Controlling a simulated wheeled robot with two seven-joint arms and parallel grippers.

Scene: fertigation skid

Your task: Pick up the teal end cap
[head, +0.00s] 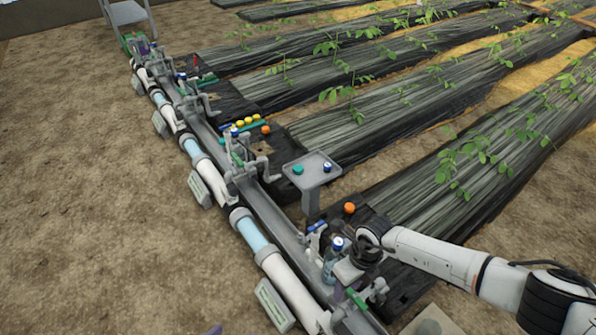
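A teal cap (298,169), small and round, sits on the left part of a small grey raised tray (311,180) near the middle of the head view. A blue-and-white cap sits on the same tray, to its right. My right gripper (348,271) is below and to the right of the tray, beside a clear bottle with a blue top (333,262). It is clear of the teal cap. Its fingers are small and partly hidden, so I cannot tell whether they are open or shut. My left gripper is not in view.
A pipe line (253,236) with grey valves and brackets runs diagonally along the left. Orange caps (349,208) and several yellow caps (247,120) lie on dark boards. Black-covered plant beds (450,180) fill the right. Bare soil (80,220) lies open at left.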

